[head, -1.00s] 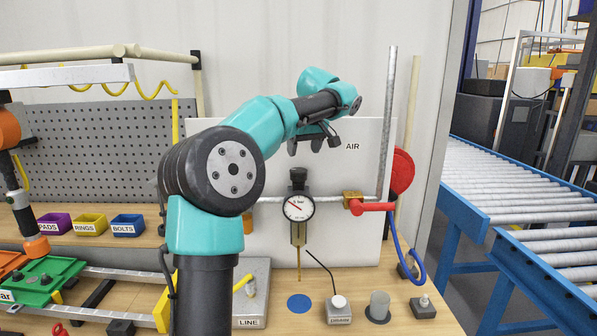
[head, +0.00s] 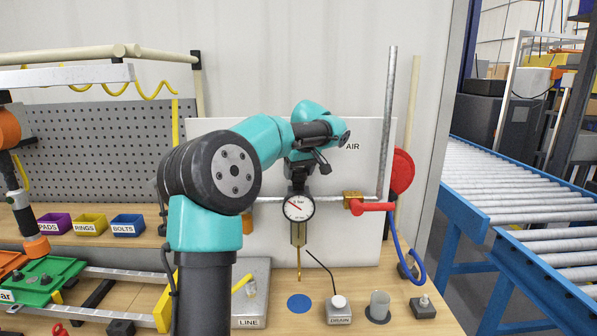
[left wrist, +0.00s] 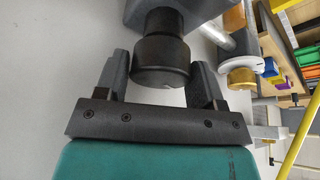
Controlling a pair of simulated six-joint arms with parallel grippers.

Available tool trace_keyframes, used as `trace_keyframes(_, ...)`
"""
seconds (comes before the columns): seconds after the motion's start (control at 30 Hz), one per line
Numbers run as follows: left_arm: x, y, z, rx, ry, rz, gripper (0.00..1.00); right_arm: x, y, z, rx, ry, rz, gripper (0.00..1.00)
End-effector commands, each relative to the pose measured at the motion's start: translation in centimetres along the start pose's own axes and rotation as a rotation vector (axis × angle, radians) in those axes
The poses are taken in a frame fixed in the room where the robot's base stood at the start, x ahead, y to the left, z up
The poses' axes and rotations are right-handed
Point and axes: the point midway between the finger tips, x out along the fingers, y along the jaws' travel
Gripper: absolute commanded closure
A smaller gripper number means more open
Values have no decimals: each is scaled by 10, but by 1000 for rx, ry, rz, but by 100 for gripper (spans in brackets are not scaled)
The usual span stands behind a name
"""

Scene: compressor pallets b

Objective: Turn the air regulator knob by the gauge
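The black regulator knob (head: 298,187) sits on top of the air regulator, just above the round white gauge (head: 299,207), on the white AIR panel (head: 350,232). My left gripper (head: 302,169) is at the knob from above and partly hides its top. In the left wrist view the dark round knob (left wrist: 162,68) lies between the two fingers of my left gripper (left wrist: 162,80). The fingers are apart, with a gap seen at the left of the knob and a smaller one at the right. My right gripper is out of view.
A red valve handle (head: 372,207) on a brass fitting and a vertical grey pipe (head: 388,120) stand right of the gauge. A blue hose (head: 397,240) hangs there. A grey button box (head: 339,312) and a blue disc (head: 299,303) are on the bench below.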

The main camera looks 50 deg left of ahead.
Motion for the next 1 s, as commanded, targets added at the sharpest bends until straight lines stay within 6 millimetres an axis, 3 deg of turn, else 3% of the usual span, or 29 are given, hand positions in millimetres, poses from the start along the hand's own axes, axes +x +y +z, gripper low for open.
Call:
trace_keyframes(0.3,0,0,0,0,0,0,66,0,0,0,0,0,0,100)
trace_keyframes(0.67,-1,0,0,42,1,18,66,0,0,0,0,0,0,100)
trace_keyframes(1.0,-1,-1,0,224,1,94,66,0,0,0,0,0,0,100)
